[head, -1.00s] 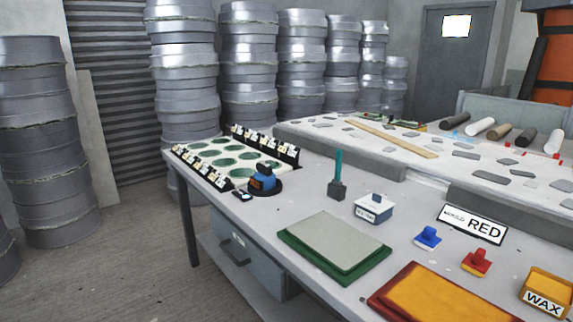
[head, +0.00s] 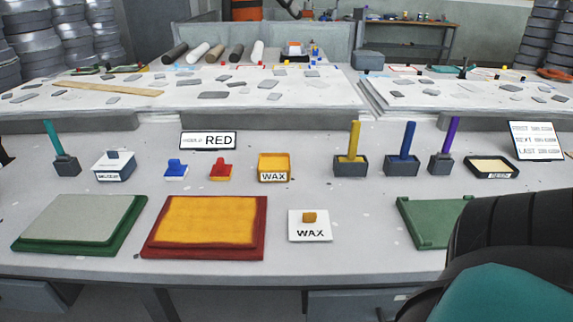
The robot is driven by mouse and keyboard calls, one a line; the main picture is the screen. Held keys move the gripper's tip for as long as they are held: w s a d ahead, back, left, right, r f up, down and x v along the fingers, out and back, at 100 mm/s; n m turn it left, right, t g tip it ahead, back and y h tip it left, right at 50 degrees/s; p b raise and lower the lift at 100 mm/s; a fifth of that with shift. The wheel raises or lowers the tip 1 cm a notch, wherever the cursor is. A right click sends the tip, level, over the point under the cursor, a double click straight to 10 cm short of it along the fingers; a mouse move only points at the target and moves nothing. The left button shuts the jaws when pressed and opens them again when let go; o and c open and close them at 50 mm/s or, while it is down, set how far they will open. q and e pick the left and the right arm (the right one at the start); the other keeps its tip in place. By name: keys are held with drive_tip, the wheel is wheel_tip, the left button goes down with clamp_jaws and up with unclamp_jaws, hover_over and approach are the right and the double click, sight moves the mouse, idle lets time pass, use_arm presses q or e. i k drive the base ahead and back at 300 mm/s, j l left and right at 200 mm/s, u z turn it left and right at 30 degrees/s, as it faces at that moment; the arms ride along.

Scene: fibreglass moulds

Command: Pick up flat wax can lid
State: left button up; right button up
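The wax can lid (head: 310,232) lies flat on the table in front, a white square plate marked WAX with a small orange-brown knob (head: 309,217) on top. The open wax can (head: 274,176), a small orange box with a white WAX label, stands behind it and slightly left. Neither of my grippers is in view. A large black and teal arm part, which looks like mine, fills the lower right corner and hides part of the table there.
A red-framed mould with an orange panel (head: 205,222) lies left of the lid, with a green-framed grey one (head: 80,222) farther left. A green board (head: 430,222) lies to the right, partly hidden. Handled tools in dark blocks (head: 350,166) stand behind. Table around the lid is bare.

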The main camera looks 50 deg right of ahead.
sight(303, 226)
drive_tip(key=z, duration=1.4)
